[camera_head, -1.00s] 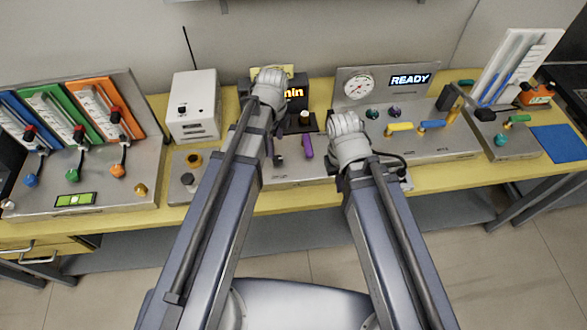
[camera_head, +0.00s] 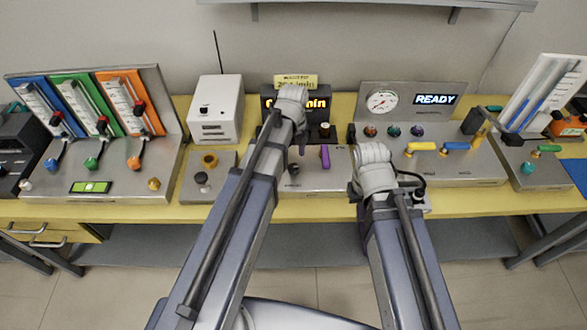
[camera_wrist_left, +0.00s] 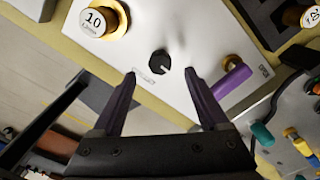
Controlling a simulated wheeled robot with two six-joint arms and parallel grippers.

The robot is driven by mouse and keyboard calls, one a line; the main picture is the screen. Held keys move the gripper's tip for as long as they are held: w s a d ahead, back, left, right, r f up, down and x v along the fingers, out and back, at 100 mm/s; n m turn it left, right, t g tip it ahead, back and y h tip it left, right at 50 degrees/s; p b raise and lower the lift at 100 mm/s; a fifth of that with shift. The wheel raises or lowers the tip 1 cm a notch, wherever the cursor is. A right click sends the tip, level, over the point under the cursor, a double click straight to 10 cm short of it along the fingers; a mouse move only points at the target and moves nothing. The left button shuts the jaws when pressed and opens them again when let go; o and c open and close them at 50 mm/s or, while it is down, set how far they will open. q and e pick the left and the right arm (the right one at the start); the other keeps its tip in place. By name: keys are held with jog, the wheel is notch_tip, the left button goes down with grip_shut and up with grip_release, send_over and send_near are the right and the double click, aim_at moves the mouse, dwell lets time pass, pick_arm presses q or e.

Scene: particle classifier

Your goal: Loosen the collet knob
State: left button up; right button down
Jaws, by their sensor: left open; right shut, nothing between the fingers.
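In the left wrist view a small round black knob (camera_wrist_left: 160,62) with a pale mark sits on a light panel (camera_wrist_left: 205,22), beside a label too small to read. It looks like the collet knob, but I cannot confirm the name. My left gripper (camera_wrist_left: 160,74) is open, its two dark fingers apart on either side of the knob's near edge, not touching it. In the head view the left gripper (camera_head: 302,146) is over this panel, near the purple handle (camera_head: 325,156). My right gripper (camera_head: 361,190) is shut and empty over the bench; its fingertips are mostly hidden by my arm.
The purple handle and brass fitting (camera_wrist_left: 232,64) lie just right of the knob. A brass dial marked 10 (camera_wrist_left: 98,18) is at upper left. Colored slider panels (camera_head: 100,110) stand at left.

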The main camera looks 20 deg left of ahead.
aim_at(293, 167)
pick_arm(q)
notch_tip(293, 167, down, 4)
jog(key=b, duration=0.3)
jog(key=shift+f, duration=0.25)
grip_shut()
dwell(0.3)
